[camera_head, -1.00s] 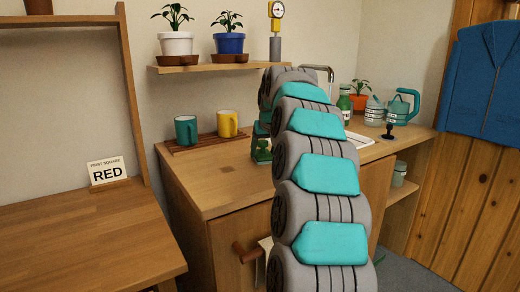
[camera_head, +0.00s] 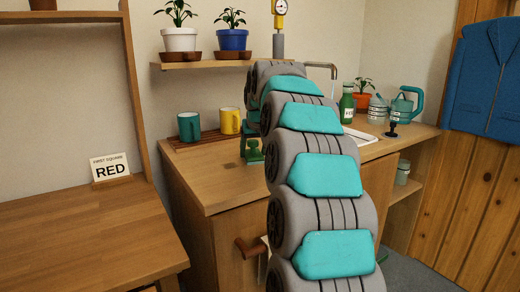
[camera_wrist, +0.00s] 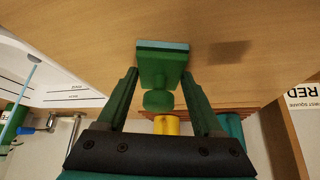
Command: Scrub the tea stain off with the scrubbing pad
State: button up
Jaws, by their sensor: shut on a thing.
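The tea stain is a darker brown patch (camera_wrist: 228,52) on the wooden counter; it also shows in the head view (camera_head: 228,166). The scrubbing pad (camera_wrist: 160,66) is a green block with a knob handle and a pale blue edge. My gripper (camera_wrist: 160,82) is shut on the scrubbing pad, with a green finger on each side of it. The pad is to the left of the stain in the wrist view, beside it and not over it. I cannot tell whether the pad touches the counter. In the head view my arm hides much of the gripper (camera_head: 252,152).
A teal mug (camera_head: 189,127) and a yellow mug (camera_head: 230,121) stand on a wooden board at the back. The counter around the stain is clear.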

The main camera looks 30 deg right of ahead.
aim_at(240, 161)
jog(key=shift+a+f, duration=0.15)
jog(key=shift+a, duration=0.95)
jog(key=shift+a+f, duration=0.15)
jog(key=shift+a, duration=0.9)
jog(key=shift+a+r+b, duration=0.2)
jog(key=shift+a, duration=1.25)
jog(key=shift+a+r+b, duration=0.15)
jog(key=shift+a+r, duration=0.05)
jog(key=shift+a, duration=1.2)
jog(key=shift+d, duration=0.1)
jog(key=shift+r, duration=0.2)
jog(key=shift+r+p, duration=1.65)
jog(key=shift+r, duration=1.2)
notch_tip(240, 161, up, 3)
jog(key=shift+p, duration=0.95)
